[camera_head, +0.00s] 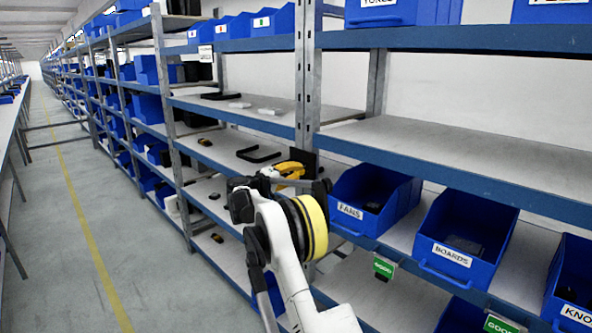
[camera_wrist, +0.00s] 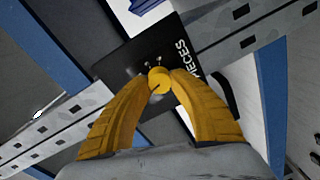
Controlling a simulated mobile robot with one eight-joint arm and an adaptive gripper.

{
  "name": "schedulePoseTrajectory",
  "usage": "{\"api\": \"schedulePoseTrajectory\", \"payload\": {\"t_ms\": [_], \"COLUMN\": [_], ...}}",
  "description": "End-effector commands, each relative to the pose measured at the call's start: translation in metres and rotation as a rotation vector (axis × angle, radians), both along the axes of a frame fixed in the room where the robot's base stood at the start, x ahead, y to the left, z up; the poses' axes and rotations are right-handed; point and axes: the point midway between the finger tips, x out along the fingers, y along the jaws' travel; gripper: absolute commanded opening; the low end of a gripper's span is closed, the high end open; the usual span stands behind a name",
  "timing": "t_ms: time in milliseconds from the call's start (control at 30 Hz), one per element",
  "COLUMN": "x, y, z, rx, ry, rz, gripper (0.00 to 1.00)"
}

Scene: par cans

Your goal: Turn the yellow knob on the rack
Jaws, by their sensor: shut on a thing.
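The yellow knob (camera_wrist: 158,76) sits on a black plate (camera_wrist: 120,62) fixed to the rack's metal upright, seen in the wrist view. In the head view my gripper (camera_head: 290,172) is at the rack's upright, in front of the black plate (camera_head: 304,163). My arm and gripper hide the knob there.
Blue bins labelled FANS (camera_head: 350,210), BOARDS (camera_head: 452,255) and KNO (camera_head: 577,316) stand on the shelf to the right. A black handle-shaped item (camera_head: 258,154) lies on the shelf left of the upright. The aisle floor (camera_head: 130,230) at left is clear.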

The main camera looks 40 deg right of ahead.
Motion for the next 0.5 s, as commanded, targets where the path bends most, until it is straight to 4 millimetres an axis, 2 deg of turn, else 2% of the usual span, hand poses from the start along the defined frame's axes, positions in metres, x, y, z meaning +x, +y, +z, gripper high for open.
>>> {"api": "schedulePoseTrajectory", "payload": {"t_ms": [500], "x": [0.0015], "y": [0.0], "z": [0.0022], "rx": [-0.042], "ry": [0.487], "rz": [0.002], "gripper": [0.0]}}
